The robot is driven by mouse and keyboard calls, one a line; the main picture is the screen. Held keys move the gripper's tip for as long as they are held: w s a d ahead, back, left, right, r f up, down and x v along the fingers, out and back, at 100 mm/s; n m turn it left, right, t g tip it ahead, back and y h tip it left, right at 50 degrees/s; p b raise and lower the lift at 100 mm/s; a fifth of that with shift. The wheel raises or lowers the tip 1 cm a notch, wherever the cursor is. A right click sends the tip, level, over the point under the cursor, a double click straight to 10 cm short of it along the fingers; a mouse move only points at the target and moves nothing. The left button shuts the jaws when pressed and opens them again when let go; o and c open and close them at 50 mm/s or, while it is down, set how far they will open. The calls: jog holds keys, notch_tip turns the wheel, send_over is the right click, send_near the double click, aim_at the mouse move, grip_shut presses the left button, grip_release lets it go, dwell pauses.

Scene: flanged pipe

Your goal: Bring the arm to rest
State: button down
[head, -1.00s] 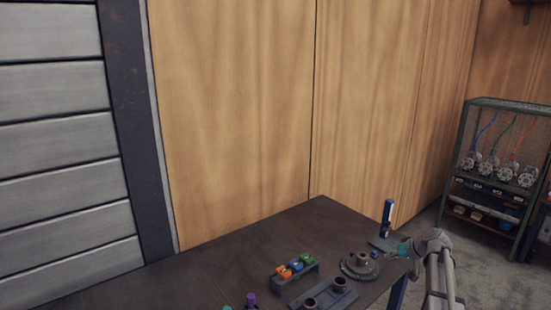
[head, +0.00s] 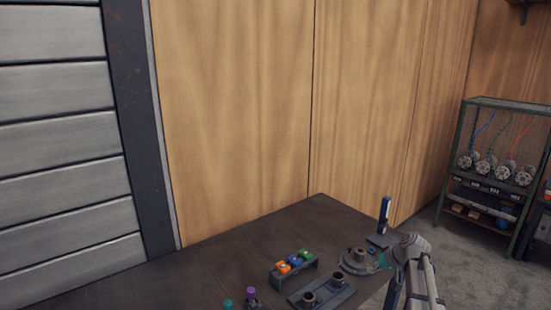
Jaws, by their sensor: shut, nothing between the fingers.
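My arm (head: 414,265) shows at the lower right of the head view, at the right end of the dark table (head: 225,258). My gripper (head: 376,265) is small and dark beyond a teal ring at the arm's end. It points left, appears beside the round flanged pipe part (head: 357,258), and is shut and empty. I cannot tell whether it touches that part.
A rack with orange, blue and green pieces (head: 294,260) and a plate with two dark cups (head: 322,293) stand left of my gripper. A blue upright tool (head: 385,213) stands behind it. Purple (head: 251,293) and teal-topped (head: 228,304) items are near the front. A wire shelf (head: 497,165) stands at right.

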jog(key=s+a+g, duration=0.1)
jog(key=s+a, duration=0.2)
jog(key=s+a+f+g+h, duration=0.1)
jog(key=s+a, duration=0.3)
jog(key=s+a+f+g+h, duration=0.1)
jog(key=s+a, duration=0.2)
jog(key=shift+s+a, duration=0.25)
jog(key=shift+a, duration=0.15)
jog(key=s+a+g+h+p, duration=0.1)
jog(key=s+a+h, duration=0.2)
jog(key=s, duration=0.7)
jog(key=shift+s+a+f+g+h, duration=0.3)
jog(key=shift+s+a+g, duration=0.1)
jog(key=shift+a, duration=0.75)
